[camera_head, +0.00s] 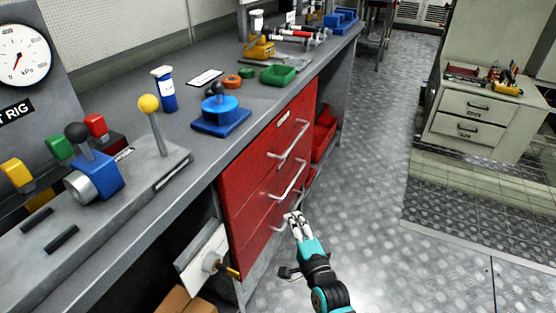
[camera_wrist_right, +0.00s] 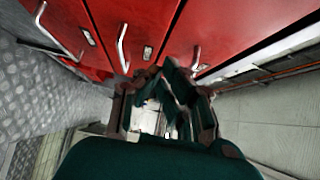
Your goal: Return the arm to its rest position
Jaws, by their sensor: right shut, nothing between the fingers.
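My right arm, teal and black, comes up from the bottom of the head view. Its gripper (camera_head: 297,222) is shut and empty, in front of the red drawer cabinet (camera_head: 250,180). The drawers look shut. My left gripper is not in view.
The metal floor (camera_head: 375,190) to the right is clear up to the beige cabinet (camera_head: 470,125).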

